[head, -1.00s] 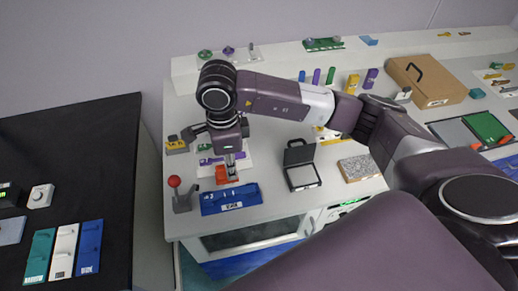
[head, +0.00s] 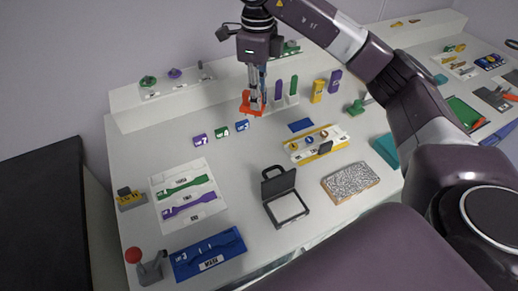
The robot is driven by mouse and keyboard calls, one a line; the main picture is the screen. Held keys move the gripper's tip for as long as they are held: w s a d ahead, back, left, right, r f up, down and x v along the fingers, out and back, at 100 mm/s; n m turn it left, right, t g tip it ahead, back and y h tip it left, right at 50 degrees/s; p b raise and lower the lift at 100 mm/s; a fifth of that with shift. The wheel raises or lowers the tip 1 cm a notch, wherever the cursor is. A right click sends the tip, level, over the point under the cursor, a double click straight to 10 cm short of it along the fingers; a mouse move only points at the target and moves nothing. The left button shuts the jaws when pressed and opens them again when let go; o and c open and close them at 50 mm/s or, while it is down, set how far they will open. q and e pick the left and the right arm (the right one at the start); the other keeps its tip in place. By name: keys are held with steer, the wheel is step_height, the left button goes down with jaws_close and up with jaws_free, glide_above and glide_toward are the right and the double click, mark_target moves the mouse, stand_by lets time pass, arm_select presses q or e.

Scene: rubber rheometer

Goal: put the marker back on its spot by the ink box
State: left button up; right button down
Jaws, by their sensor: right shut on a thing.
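My right gripper (head: 254,105), with orange-red fingertips, is in the upper middle of the head view, pointing down. It is shut on a thin blue marker (head: 263,84), of which only a strip shows beside the fingers. A purple marker (head: 278,90) and a green marker (head: 293,88) stand upright just right of it. Whether the blue marker's lower end touches the surface is hidden by the fingers. The black ink box (head: 285,200) stands with its lid up and a pale pad inside, at the middle front of the table. My left gripper is not in view.
Small purple, green and blue blocks (head: 221,132) lie left of the gripper. A yellow tray (head: 317,145), a speckled block (head: 350,182), a blue tray (head: 208,254) and a white board with green and purple pieces (head: 187,197) lie around.

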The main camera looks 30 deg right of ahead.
step_height(320, 180, down, 18)
steer(key=p, duration=0.4)
steer(key=shift+s, duration=0.15)
steer(key=shift+f, duration=0.3)
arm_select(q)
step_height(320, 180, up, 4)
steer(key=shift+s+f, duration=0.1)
arm_select(e)
steer(key=shift+f+b, duration=0.2)
steer(key=shift+b, duration=0.1)
steer(key=c, duration=1.9)
jaws_free()
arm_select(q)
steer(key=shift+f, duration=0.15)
arm_select(e)
steer(key=shift+r, duration=0.1)
